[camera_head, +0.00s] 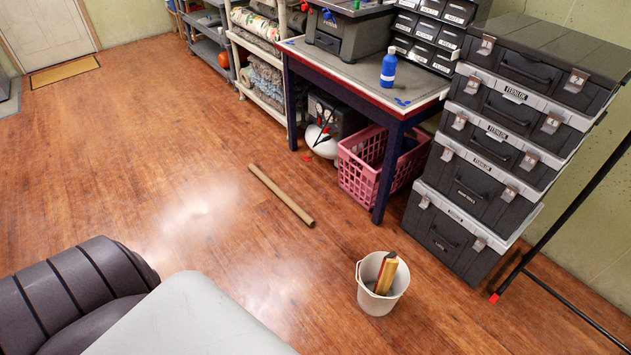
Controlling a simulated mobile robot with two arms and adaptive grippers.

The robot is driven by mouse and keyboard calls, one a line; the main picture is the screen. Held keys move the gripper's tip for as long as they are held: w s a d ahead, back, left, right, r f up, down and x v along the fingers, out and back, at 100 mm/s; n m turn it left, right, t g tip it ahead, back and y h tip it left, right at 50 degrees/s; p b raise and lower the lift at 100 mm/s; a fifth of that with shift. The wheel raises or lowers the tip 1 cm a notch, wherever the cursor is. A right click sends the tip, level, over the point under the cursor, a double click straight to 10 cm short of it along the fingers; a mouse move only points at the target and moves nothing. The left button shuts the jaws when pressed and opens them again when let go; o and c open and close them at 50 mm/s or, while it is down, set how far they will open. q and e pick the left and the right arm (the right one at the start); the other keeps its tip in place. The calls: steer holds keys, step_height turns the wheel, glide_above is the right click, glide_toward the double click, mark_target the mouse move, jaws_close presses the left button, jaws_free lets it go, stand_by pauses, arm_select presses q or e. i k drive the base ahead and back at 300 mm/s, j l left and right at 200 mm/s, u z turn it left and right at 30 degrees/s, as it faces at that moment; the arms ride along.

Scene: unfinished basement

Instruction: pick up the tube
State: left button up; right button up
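A long thin brown tube (281,195) lies on the wooden floor near the middle of the view. It runs diagonally, from upper left to lower right, and nothing covers it. Neither my left nor my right gripper shows in the head view.
A white bucket (381,300) with a tool in it stands below right of the tube. A workbench (361,72) with a pink basket (350,172) under it and stacked dark cases (460,194) stand to the right. Open floor lies left of the tube. A ribbed dark object (75,290) is at lower left.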

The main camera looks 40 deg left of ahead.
mark_target(285, 199)
steer(key=i+j+z, duration=0.1)
steer(key=j+z, duration=1)
steer(key=i+j, duration=0.05)
steer(key=j, duration=0.1)
